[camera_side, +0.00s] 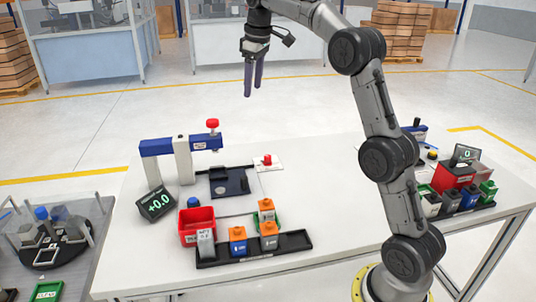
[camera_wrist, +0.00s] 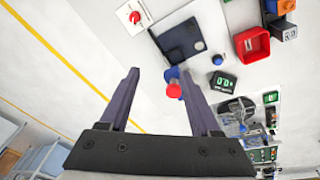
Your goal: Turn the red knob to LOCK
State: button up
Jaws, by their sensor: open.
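A small red knob (camera_side: 267,160) sits on a white plate (camera_side: 276,167) on the table, behind the dark fixture; any lettering is too small to read. In the wrist view this red knob (camera_wrist: 135,17) and its white plate (camera_wrist: 128,9) lie at the top, beyond my left finger. A second red knob (camera_side: 212,123) tops the blue-and-white press; it appears between my fingers in the wrist view (camera_wrist: 174,90), but well below them. My gripper (camera_side: 253,93) is open and empty, high above the table, pointing down and touching nothing. It also shows in the wrist view (camera_wrist: 161,73).
The blue press arm (camera_side: 160,147) stands tall left of the plate. A dark fixture (camera_side: 229,183), a display reading +0.0 (camera_side: 157,204), a red bin (camera_side: 188,238) and a black tray (camera_side: 290,243) with blocks are nearer.

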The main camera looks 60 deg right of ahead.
jog(key=w+d+f+m+g, duration=0.1)
jog(key=w+d+f, duration=0.2)
jog(key=d+f, duration=0.6)
jog(key=g, duration=0.1)
send_near(268, 156)
jog(key=shift+m+y, duration=0.4)
jog(key=f, duration=0.8)
jog(key=shift+d+f, duration=0.35)
jog(key=shift+f, duration=0.05)
grip_shut()
